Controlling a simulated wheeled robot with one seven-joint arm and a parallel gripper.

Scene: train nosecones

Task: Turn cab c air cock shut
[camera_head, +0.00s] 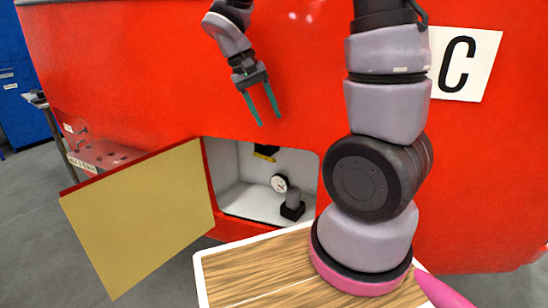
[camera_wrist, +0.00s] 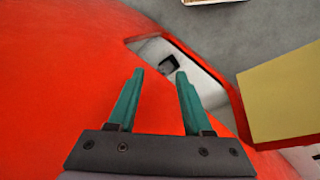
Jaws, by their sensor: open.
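The letter C sign (camera_head: 466,62) is on the red cab front (camera_head: 300,60). Below it is an open white compartment (camera_head: 230,192), also seen in the wrist view (camera_wrist: 208,88). Inside are a yellow and black part (camera_head: 265,153) at the top, a round gauge (camera_head: 279,183) and a grey cylinder on a black base (camera_head: 293,206). I cannot tell for sure which part is the air cock or how it is set. My gripper (camera_head: 269,120) is open and empty, with teal fingers, above the compartment and outside it. In the wrist view, my gripper (camera_wrist: 160,72) points toward the opening.
The compartment's tan door (camera_head: 140,215) stands swung open to the left. My wood-topped base (camera_head: 260,275) is close below the opening. Grey floor is clear at lower left.

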